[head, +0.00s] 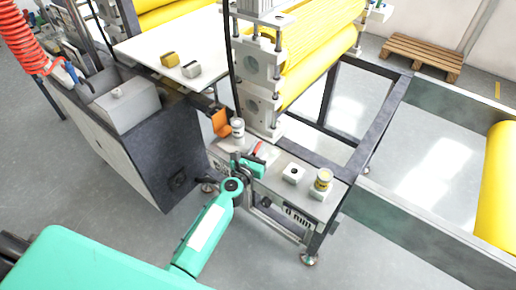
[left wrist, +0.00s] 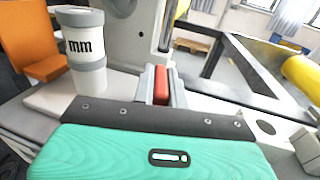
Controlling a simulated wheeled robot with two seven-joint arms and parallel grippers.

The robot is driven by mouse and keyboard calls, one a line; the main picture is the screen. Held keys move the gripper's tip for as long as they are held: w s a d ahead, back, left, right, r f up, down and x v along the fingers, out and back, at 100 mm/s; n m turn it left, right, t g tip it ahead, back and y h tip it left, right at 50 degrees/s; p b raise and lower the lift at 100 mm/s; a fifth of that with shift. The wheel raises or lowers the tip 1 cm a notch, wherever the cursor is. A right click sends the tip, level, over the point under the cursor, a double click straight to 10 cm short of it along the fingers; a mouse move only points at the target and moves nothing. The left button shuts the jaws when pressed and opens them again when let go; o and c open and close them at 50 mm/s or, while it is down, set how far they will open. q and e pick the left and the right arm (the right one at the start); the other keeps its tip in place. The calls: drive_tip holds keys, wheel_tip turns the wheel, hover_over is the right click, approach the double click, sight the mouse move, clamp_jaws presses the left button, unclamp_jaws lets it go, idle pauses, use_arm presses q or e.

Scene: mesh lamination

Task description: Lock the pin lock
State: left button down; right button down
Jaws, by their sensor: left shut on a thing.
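My left gripper (head: 256,156) reaches in over the white bench beside the roller stand. It is shut on a red part (head: 260,148), which looks like the handle of the pin lock. In the left wrist view the red part (left wrist: 161,84) stands upright between the grey fingers of my left gripper (left wrist: 160,92). The lower end of the red part is hidden by the fingers and my gripper body, so I cannot tell the state of the pin. My right gripper is not in view.
A grey-and-white cylinder (left wrist: 82,48) marked "mm" stands left of the gripper, near an orange flap (head: 220,123). Yellow rollers (head: 318,65) rise behind.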

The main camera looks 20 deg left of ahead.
use_arm(q)
drive_tip(key=shift+m+g+h+b, duration=0.5)
drive_tip(key=shift+m+h, duration=0.7)
drive_tip(key=shift+h, duration=0.9)
drive_tip(key=c, duration=1.4)
unclamp_jaws()
drive_tip(key=shift+c, duration=0.2)
drive_tip(key=b+v, duration=0.2)
drive_tip(key=v, duration=1.1)
drive_tip(key=shift+s+a, duration=0.2)
drive_tip(key=shift+s, duration=0.2)
